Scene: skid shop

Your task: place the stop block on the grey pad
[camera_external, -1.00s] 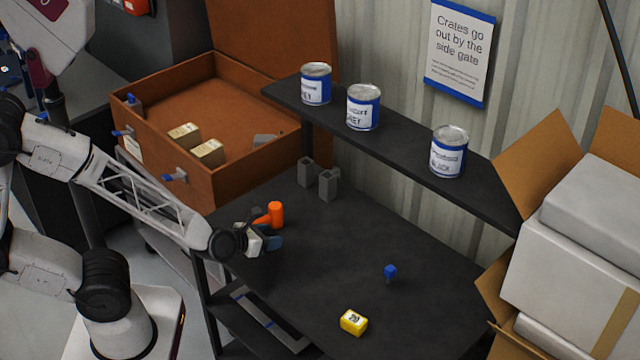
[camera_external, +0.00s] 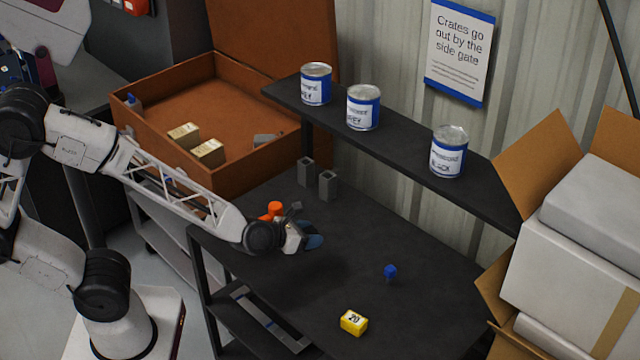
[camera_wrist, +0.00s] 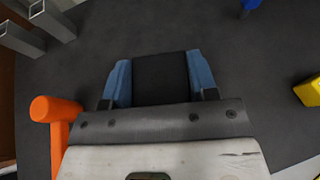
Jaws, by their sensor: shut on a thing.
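My gripper (camera_external: 309,241) is over the left part of the dark table, with blue fingertips. In the wrist view my gripper (camera_wrist: 160,82) is shut on a plain black block (camera_wrist: 160,78), which sits between the two fingertips; I take it as the stop block. In the external view the block is hidden or too dark to make out. I cannot tell whether it touches the table. I cannot identify the grey pad for sure; a small grey piece (camera_external: 264,140) lies in the brown case, partly hidden by its wall.
An orange mallet (camera_external: 273,209) is close beside my gripper. Two grey hollow blocks (camera_external: 328,185) stand behind. A blue piece (camera_external: 390,271) and a yellow block (camera_external: 354,322) are to the right. Several paint cans (camera_external: 363,108) stand on the raised shelf. The table's middle is clear.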

